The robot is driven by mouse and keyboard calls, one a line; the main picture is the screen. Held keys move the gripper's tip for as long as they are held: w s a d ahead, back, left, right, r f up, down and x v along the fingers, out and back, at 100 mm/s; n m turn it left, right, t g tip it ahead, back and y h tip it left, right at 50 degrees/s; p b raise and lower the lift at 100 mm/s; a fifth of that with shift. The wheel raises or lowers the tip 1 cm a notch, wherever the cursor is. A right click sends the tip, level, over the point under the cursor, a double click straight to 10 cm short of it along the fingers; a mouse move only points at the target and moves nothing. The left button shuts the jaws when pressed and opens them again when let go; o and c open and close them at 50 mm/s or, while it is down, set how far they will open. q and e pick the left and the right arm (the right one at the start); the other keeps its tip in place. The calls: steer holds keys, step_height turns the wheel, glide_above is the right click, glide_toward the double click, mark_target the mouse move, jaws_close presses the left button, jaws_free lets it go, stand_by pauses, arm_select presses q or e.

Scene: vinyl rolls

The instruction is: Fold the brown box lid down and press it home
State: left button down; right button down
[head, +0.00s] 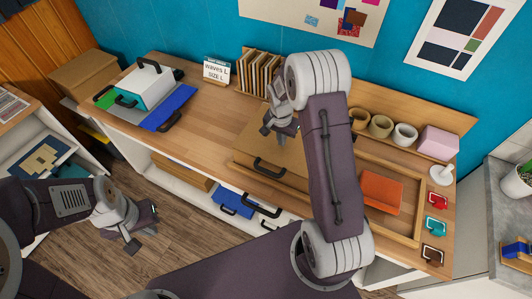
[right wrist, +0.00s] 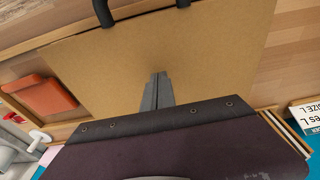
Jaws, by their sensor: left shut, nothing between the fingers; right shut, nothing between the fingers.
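The brown box lid (head: 285,150) lies about flat on the wooden worktop, with a black handle (head: 268,167) at its front edge. In the right wrist view the lid (right wrist: 215,50) fills the middle, and part of the handle shows at the top. My right gripper (head: 266,131) is shut and empty over the rear part of the lid. Its fingertips (right wrist: 158,78) point at the lid; I cannot tell if they touch it. My right arm hides the lid's right part. My left gripper (head: 134,246) is shut and empty, low in front of the worktop.
A white box (head: 145,85) with a blue flap (head: 170,108) stands at the left. A size sign (head: 216,69) and upright brown boards (head: 258,72) stand behind. A wooden tray (head: 412,205) with an orange piece (head: 380,192), cups and a pink box (head: 438,141) are at right.

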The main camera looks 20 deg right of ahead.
mark_target(281, 148)
step_height(281, 148, up, 8)
steer(key=p, duration=0.5)
steer(key=shift+f, duration=0.2)
steer(key=s+a+f+n+b, duration=0.3)
steer(key=s+a+n+b, duration=0.1)
steer(key=s, duration=0.5)
steer(key=s+a+f+n+y+b, duration=0.1)
steer(key=s+a+f+n+b, duration=0.2)
steer(key=s+a+n+b, duration=0.2)
steer(key=shift+s+a+f+n+y+b, duration=0.3)
steer(key=shift+s+a+b, duration=0.65)
steer(key=shift+s, duration=0.95)
